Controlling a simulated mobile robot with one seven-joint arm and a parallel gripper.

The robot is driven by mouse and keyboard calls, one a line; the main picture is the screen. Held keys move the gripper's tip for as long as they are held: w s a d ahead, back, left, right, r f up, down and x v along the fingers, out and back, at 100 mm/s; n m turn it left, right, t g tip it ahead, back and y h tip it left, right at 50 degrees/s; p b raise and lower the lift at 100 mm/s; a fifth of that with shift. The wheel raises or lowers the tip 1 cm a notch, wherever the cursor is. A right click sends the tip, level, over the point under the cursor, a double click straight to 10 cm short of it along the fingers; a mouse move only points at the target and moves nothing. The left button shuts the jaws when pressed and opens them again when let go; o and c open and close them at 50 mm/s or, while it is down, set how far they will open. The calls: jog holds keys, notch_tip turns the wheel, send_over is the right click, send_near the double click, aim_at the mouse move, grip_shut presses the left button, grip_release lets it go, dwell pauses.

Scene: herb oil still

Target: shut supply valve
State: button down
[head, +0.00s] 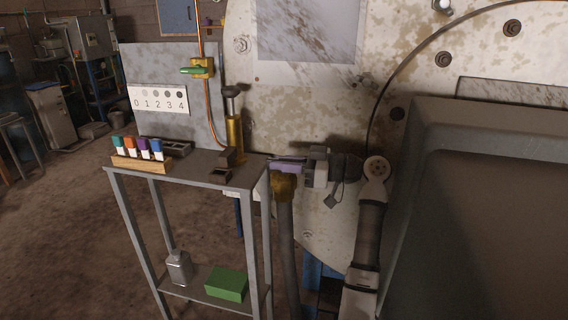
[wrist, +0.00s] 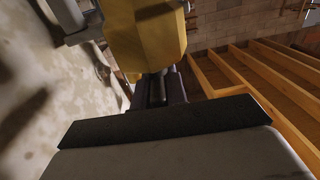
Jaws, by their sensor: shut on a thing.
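A brass-yellow valve body (head: 284,187) sits on a thick grey hose beside the big pale mottled vessel. Its purple lever (head: 286,163) lies about level and points right. My gripper (head: 306,166) is shut on the lever's right end. In the wrist view the yellow body (wrist: 146,36) stands just beyond the jaws, and the dark lever (wrist: 158,90) runs from it toward them; the grip itself is mostly hidden. A second yellow valve with a green handle (head: 192,71) is on the copper pipe at upper left; its handle is roughly level. No label tells which is the supply valve.
A grey metal stand (head: 190,170) left of the valve carries a wooden rack (head: 140,164) of coloured vials, a brass cylinder (head: 235,138) and small dark blocks. A green box (head: 226,284) lies on its lower shelf. The vessel wall (head: 300,110) is close behind my gripper.

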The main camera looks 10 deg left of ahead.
aim_at(283, 159)
jog(key=shift+f, duration=0.1)
jog(key=c, duration=1.5)
grip_release()
jog(key=shift+o, duration=0.2)
notch_tip(283, 159, up, 20)
jog(key=p, duration=0.1)
